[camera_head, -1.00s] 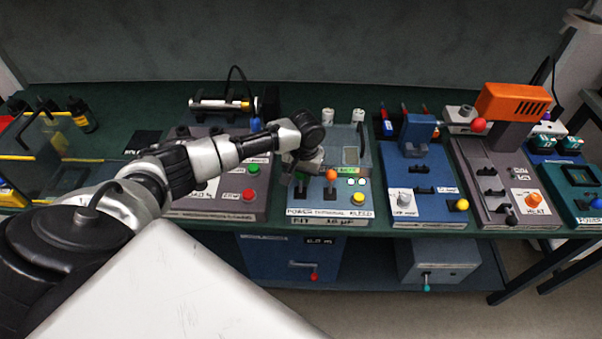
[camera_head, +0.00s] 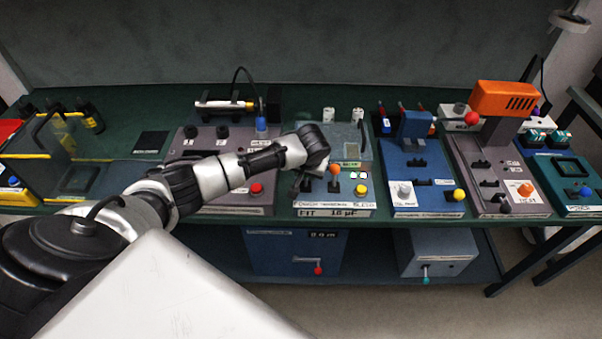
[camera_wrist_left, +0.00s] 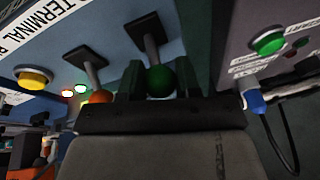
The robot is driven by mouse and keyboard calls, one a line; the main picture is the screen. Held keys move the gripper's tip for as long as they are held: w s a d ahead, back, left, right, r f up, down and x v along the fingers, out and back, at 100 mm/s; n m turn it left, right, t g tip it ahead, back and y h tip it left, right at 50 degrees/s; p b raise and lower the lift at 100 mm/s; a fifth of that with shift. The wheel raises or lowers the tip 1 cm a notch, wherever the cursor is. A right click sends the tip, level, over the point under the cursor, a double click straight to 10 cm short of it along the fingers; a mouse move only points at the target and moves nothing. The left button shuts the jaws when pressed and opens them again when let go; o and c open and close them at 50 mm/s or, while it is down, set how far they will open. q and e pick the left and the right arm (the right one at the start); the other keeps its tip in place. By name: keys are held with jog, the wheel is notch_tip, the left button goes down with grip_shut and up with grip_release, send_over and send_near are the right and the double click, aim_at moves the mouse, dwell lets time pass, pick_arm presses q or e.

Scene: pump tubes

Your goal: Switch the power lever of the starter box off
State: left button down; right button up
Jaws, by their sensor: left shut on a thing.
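The grey-blue box (camera_head: 309,203) stands mid-bench, its front label too small to read surely. The wrist view shows part of it (camera_wrist_left: 110,40) with a "TERMINAL" label. It bears a lever with a green ball knob (camera_wrist_left: 161,82), one with an orange knob (camera_head: 334,169) and a yellow knob (camera_head: 361,189). My left gripper (camera_head: 309,183) is over the box's left part. In the wrist view its fingers (camera_wrist_left: 160,80) are shut on the green ball, one on each side. The head view hides this grip behind my wrist. My right gripper is not in view.
The orange-knobbed lever (camera_wrist_left: 101,97) is close beside my fingers. A grey box with a red button (camera_head: 257,188) stands left, with a blue plug (camera_wrist_left: 254,101) near it. A blue box (camera_head: 425,205) stands right. A grey wall is behind the bench.

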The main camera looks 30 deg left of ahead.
aim_at(305, 180)
pick_arm(q)
jog(key=shift+s+d+r+t+p, duration=0.2)
jog(key=shift+s+r+t+p, duration=0.1)
jog(key=shift+s+p, duration=0.1)
jog(key=shift+s+d+f+t+y, duration=0.1)
jog(key=shift+t+y, duration=0.3)
jog(key=shift+s+d+f+t+p, duration=0.1)
jog(key=shift+s+d+t+p, duration=0.05)
jog(key=shift+t+p, duration=0.25)
jog(key=shift+s+d+f+t+y, duration=0.2)
jog(key=shift+s+t+y, duration=0.15)
jog(key=shift+t+y, duration=0.35)
jog(key=shift+s+d+f+t+y+b, duration=0.25)
jog(key=shift+s+t+y+b, duration=0.25)
jog(key=shift+t+b, duration=0.55)
jog(key=shift+s+d+t+y+b, duration=0.2)
jog(key=shift+t+y+b, duration=0.45)
jog(key=shift+b, duration=0.45)
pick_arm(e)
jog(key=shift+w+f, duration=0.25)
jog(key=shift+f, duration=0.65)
pick_arm(q)
jog(key=shift+r, duration=0.1)
